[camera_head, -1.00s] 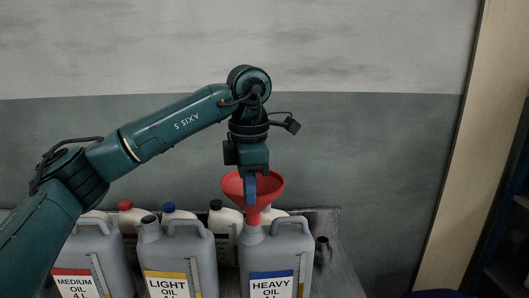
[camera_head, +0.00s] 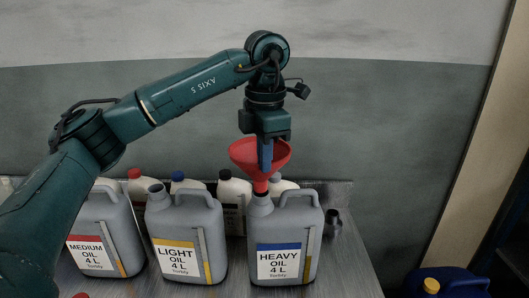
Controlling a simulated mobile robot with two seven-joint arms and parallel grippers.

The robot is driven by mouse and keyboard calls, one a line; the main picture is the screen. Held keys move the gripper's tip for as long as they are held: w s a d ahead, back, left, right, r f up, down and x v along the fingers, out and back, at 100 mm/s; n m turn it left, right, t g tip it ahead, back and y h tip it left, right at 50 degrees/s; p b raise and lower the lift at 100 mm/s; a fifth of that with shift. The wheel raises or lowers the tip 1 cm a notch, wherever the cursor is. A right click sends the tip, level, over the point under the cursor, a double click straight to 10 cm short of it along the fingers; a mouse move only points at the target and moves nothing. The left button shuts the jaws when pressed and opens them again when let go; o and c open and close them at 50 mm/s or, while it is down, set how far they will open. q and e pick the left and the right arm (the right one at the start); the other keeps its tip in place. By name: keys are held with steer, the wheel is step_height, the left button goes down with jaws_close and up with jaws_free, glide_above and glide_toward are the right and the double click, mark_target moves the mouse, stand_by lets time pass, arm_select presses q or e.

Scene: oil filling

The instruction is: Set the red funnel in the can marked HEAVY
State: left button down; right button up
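The red funnel (camera_head: 243,157) is upright over the mouth of the grey can marked HEAVY OIL (camera_head: 297,222), which has a blue label band. The funnel's stem meets the can's neck; I cannot tell how deep it sits inside. My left gripper (camera_head: 265,157) points down into the bowl, with a finger against the funnel wall, and appears shut on it. The other finger is hidden. The grey can marked LIGHT OIL (camera_head: 186,222), with a yellow band, stands to its left. The can marked MEDIUM OIL (camera_head: 98,215), with a red band, is farther left. My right gripper is not in view.
White bottles with red (camera_head: 134,173), blue (camera_head: 177,176) and black (camera_head: 225,174) caps stand behind the cans. A small dark grey fitting (camera_head: 333,222) is right of the HEAVY can on the metal bench (camera_head: 345,270). A blue jug (camera_head: 455,278) is at lower right.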

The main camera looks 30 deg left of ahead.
arm_select(q)
steer(key=shift+f, duration=0.15)
stand_by(0.7)
steer(key=shift+f, duration=0.3)
steer(key=shift+f+b, duration=0.4)
steer(key=shift+b, duration=0.1)
steer(key=shift+f, duration=0.2)
steer(key=shift+f+b, duration=0.65)
steer(key=shift+f, duration=0.1)
steer(key=c, duration=2.1)
jaws_free()
steer(key=o, duration=0.5)
